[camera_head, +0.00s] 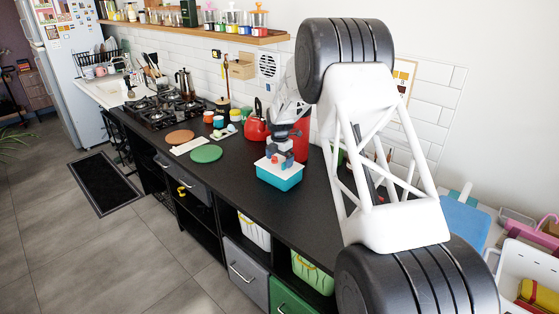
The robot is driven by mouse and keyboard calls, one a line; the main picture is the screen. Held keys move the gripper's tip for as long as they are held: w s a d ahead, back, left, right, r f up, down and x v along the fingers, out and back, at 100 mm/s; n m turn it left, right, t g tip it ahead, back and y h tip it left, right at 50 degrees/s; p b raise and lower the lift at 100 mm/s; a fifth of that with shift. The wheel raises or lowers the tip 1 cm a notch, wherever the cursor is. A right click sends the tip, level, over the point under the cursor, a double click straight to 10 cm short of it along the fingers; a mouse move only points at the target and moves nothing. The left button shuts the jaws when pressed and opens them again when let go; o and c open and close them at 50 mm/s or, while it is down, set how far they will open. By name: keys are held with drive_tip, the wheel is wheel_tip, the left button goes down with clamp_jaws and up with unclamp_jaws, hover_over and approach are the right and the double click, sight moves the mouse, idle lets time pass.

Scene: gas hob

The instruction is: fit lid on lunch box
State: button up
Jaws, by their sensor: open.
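My gripper and wrist hide part of the lid's top, and contact between fingers and lid cannot be made out.
A red kettle (255,123) stands behind the box, near a red container (301,140). To the left lie a green round mat (206,154), a brown round mat (180,137) and a white board (189,146). The gas hob (165,109) is farther left. Dark counter right of the box is clear.

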wheel_tip(320, 180, up, 7)
drive_tip(key=shift+r, duration=0.2)
idle(0.4)
idle(0.6)
drive_tip(key=s+d+r+m, duration=0.3)
drive_tip(key=s+r+m, duration=0.3)
drive_tip(key=s, duration=0.5)
drive_tip(key=s+d+r+m+t, duration=0.1)
drive_tip(key=s+d+r+m, duration=0.2)
drive_tip(key=s+r, duration=0.6)
drive_tip(key=s+d+r+m, duration=0.4)
drive_tip(key=s+r+m, duration=0.15)
drive_tip(key=s, duration=0.65)
drive_tip(key=s+d+f+m, duration=0.1)
drive_tip(key=s+m, duration=0.5)
drive_tip(key=s, duration=1.1)
drive_tip(key=s+d+f+m+t, duration=0.1)
drive_tip(key=s+m, duration=0.6)
drive_tip(key=s, duration=1.1)
drive_tip(key=shift+s+d+f+t, duration=0.3)
drive_tip(key=shift+d+f, duration=0.45)
drive_tip(key=shift+d, duration=0.45)
drive_tip(key=shift+w, duration=0.1)
drive_tip(key=shift+c, duration=0.2)
